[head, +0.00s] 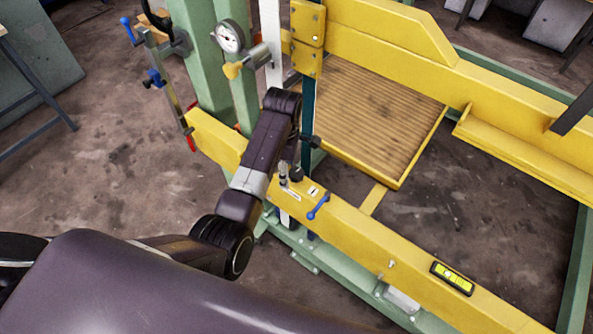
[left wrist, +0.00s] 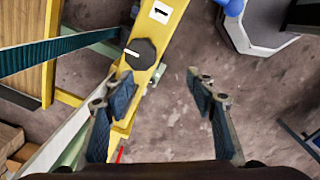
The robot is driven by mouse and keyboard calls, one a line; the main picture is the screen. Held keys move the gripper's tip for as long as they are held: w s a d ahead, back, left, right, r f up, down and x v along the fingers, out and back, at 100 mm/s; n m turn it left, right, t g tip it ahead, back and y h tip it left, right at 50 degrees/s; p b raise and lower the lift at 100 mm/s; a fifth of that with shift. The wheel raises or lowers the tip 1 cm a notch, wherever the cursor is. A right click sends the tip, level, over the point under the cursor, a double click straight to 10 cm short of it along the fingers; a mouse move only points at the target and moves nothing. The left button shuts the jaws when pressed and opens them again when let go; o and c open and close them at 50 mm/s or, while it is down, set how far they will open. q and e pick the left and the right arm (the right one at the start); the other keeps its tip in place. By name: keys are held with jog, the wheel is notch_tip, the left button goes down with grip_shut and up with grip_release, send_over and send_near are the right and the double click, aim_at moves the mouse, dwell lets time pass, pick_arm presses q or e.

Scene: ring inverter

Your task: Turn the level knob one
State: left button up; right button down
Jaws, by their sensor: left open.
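The level knob (left wrist: 140,54) is a dark, many-sided knob with a white pointer line, on a yellow beam (left wrist: 165,30) in the left wrist view. A white label marked 1 (left wrist: 160,12) is beside it. My left gripper (left wrist: 155,92) is open and empty. The knob appears between and beyond its fingertips, nearer the left finger, with no contact visible. My right gripper is in neither view.
A blue lever handle (head: 318,207) sits on the beam close to the label. A spirit level (head: 452,278) lies farther right along the beam. A green column (head: 204,65) with a round gauge (head: 230,37) stands behind my arm. A slatted wooden platform (head: 370,115) lies beyond.

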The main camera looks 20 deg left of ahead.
aim_at(296, 172)
pick_arm(q)
jog(key=w+d+r+n, duration=0.1)
jog(key=w+r+n, duration=0.1)
jog(key=w+n, duration=0.1)
jog(key=shift+d+r+g, duration=0.3)
jog(key=shift+d+r, duration=0.1)
jog(key=shift+w, duration=0.15)
notch_tip(296, 172, down, 8)
jog(key=shift+r+p, duration=0.25)
jog(key=shift+p, duration=0.1)
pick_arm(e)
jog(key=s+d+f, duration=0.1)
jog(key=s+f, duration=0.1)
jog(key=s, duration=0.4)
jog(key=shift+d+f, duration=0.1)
pick_arm(q)
jog(key=c, duration=1.1)
